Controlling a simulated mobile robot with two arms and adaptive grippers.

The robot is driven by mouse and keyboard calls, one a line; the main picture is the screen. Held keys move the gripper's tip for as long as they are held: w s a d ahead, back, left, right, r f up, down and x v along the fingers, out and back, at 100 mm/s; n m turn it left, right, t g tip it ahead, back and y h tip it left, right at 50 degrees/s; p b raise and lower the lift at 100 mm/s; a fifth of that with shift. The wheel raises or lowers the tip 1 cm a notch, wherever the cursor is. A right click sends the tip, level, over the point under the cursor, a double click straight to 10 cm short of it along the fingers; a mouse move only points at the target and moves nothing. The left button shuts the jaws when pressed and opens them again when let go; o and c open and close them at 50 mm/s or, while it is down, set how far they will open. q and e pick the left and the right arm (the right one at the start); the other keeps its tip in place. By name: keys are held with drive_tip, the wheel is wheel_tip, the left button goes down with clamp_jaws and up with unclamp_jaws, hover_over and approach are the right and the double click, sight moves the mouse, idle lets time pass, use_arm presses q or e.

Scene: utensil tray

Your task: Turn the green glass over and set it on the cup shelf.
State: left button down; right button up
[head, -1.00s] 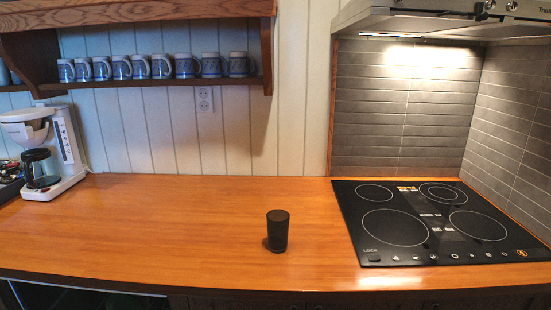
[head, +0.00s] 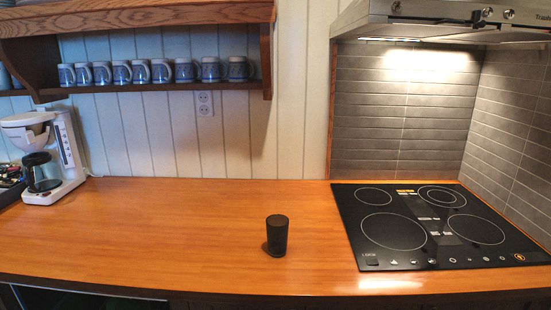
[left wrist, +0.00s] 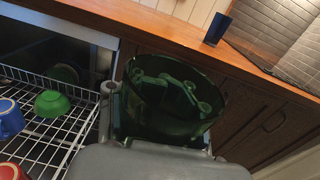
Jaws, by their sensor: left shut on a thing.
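The green glass (left wrist: 150,122) is dark and see-through, close to the camera in the left wrist view. My left gripper (left wrist: 172,92) is shut on it, with finger parts showing through the green wall. The glass is tilted in this view, and I cannot tell which end is its mouth. The cup shelf (head: 160,87) is on the wall at upper left in the head view, with a row of blue mugs (head: 158,71) on it. Neither gripper shows in the head view.
A dark glass (head: 277,236) stands on the wooden counter (head: 150,235). A coffee maker (head: 62,150) is at left and a black cooktop (head: 440,225) at right. In the left wrist view, a wire rack (left wrist: 60,135) holds a green bowl (left wrist: 52,103) and a blue mug (left wrist: 10,117).

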use_arm(q)
drive_tip(key=shift+a+r, duration=0.1)
drive_tip(key=shift+r, duration=0.5)
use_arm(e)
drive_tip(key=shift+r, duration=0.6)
use_arm(q)
drive_tip(key=m+p, duration=0.6)
drive_tip(key=shift+p, duration=0.3)
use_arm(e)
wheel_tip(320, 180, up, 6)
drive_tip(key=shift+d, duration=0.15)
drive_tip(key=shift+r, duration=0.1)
